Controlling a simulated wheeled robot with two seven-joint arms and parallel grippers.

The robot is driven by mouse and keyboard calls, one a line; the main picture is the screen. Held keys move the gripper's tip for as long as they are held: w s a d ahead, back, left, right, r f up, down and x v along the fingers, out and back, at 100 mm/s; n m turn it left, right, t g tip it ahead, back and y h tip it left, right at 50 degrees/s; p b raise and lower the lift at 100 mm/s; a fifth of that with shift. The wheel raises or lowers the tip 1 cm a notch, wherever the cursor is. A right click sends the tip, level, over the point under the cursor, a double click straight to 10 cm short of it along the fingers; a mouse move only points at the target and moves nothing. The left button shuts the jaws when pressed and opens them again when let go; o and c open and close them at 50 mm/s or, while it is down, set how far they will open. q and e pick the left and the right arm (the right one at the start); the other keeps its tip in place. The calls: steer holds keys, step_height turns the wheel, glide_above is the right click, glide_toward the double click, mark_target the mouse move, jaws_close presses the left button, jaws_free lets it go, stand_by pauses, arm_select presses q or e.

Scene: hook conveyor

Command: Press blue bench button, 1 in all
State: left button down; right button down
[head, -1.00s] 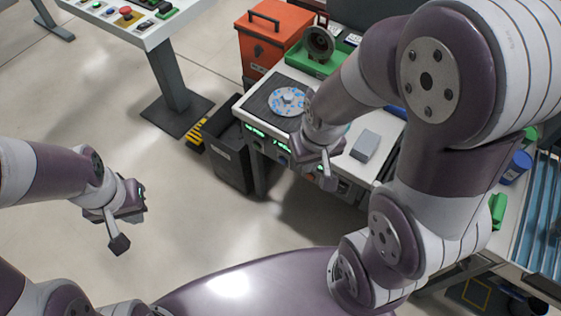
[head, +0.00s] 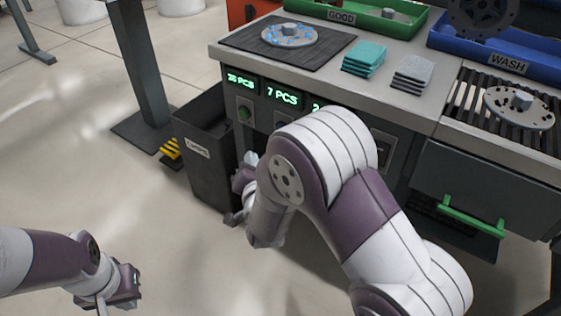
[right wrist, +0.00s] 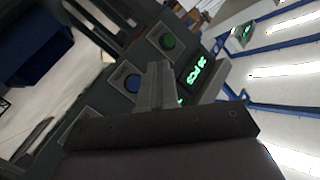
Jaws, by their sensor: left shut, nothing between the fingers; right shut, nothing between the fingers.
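The blue bench button (right wrist: 132,83) shows clearly in the right wrist view, on a square plate left of my fingers. In the head view only a bit of the blue button (head: 279,125) shows on the bench front, above my right arm. My right gripper (head: 251,159) is shut and empty, below the bench's button row and beside the dark bin. In the right wrist view my shut fingers (right wrist: 159,75) point toward the panel; no contact with the button is visible. My left gripper (head: 101,303) is shut and empty at the lower left, over the floor, partly cut off.
A green button (head: 244,112) sits left of the blue one, under green displays (head: 283,96). The dark bin (head: 207,165) stands beside my right gripper. The bench top (head: 345,92) holds a blue-spotted disc (head: 290,36) and cloths (head: 364,60). Open floor lies at left.

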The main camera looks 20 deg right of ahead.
stand_by(0.3)
steer(key=w+d, duration=0.5)
steer(key=d, duration=0.2)
steer(key=shift+w, duration=0.2)
stand_by(2.0)
steer(key=shift+w+d+b, duration=0.25)
steer(key=shift+d+b, duration=0.05)
steer(key=shift+w+d, duration=0.25)
steer(key=shift+d, duration=0.1)
stand_by(0.7)
steer(key=shift+a, duration=0.15)
steer(key=shift+s+a, duration=0.5)
steer(key=shift+a, duration=0.05)
